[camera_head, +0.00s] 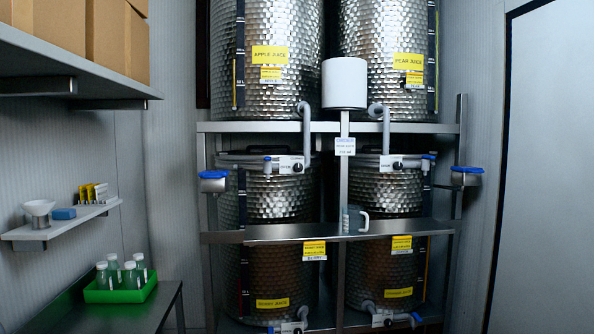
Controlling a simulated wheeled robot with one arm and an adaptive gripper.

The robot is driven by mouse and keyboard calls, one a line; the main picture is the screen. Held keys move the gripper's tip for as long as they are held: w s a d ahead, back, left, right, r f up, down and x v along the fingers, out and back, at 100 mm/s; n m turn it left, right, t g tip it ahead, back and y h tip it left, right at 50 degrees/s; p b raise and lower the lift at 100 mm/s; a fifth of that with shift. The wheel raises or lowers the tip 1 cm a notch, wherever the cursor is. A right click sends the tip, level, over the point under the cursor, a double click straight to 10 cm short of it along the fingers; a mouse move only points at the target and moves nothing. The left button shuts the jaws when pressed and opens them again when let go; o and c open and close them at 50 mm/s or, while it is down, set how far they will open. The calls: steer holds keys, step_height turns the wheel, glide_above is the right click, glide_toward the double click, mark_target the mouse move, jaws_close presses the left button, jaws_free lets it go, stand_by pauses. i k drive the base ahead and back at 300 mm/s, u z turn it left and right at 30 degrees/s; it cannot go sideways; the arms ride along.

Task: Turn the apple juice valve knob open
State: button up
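The apple juice tank (290,30) is the upper left dimpled steel tank, marked with a yellow "APPLE JUICE" label (269,55). A grey pipe (306,135) bends down from its base to a white valve plate (288,160) below the shelf beam. A small dark knob (297,167) sits on the right part of this plate; its exact setting is too small to tell. A blue-topped spout end (267,160) is at the plate's left. My gripper is not in view.
A white cylinder (344,83) stands before the rack's middle post. A clear jug (354,219) is on the metal ledge (280,233). A green tray (112,293) holds bottles on the left counter.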

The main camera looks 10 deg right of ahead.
mark_target(298, 167)
steer(key=u, duration=0.45)
steer(key=i, duration=0.75)
steer(key=u, duration=0.5)
steer(key=i, duration=1)
steer(key=z, duration=0.25)
